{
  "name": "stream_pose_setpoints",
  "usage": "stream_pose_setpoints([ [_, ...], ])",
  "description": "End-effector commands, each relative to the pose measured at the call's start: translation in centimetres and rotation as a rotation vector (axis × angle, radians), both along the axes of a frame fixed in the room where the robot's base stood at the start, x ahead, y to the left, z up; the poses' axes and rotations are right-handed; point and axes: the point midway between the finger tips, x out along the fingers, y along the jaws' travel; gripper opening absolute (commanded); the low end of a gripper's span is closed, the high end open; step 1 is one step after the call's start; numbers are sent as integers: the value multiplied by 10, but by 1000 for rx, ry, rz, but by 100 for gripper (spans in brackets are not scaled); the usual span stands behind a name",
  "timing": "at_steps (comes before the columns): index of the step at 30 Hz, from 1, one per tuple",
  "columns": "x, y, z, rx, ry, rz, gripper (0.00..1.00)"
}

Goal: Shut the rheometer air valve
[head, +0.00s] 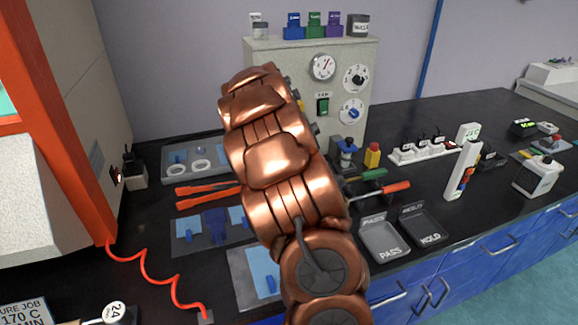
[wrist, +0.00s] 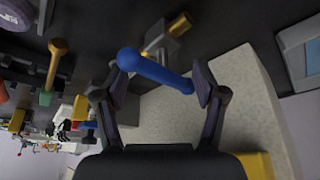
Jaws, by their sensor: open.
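A blue lever handle (wrist: 156,70) lies slanted across the space between my gripper's fingertips in the wrist view. Just beyond it is a brass and grey fitting (wrist: 166,38), which looks like the air valve body. My gripper (wrist: 160,80) is open, with one dark finger near each end of the lever; I cannot tell whether either finger touches it. In the head view my copper-coloured arm reaches up in front of the beige cabinet (head: 345,95) and hides my gripper and the lever.
The cabinet carries gauges (head: 322,66) and a green switch (head: 322,106). At left stand an orange-framed machine (head: 85,150) and a red coiled hose (head: 150,277).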

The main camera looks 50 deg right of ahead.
Motion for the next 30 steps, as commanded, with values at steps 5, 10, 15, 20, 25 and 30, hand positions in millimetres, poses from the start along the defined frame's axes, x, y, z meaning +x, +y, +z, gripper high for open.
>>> stream_pose_setpoints([
  [5, -2, 9, 23, -1, -1, 0, 70],
  [10, -5, 20, 55, -5, -5, 0, 70],
  [15, -8, 32, 84, -5, -6, 1, 70],
  [20, -12, 39, 100, -2, -3, -2, 70],
  [25, -12, 40, 103, -2, -2, -3, 70],
  [30, -12, 40, 102, -2, -2, -3, 70],
])
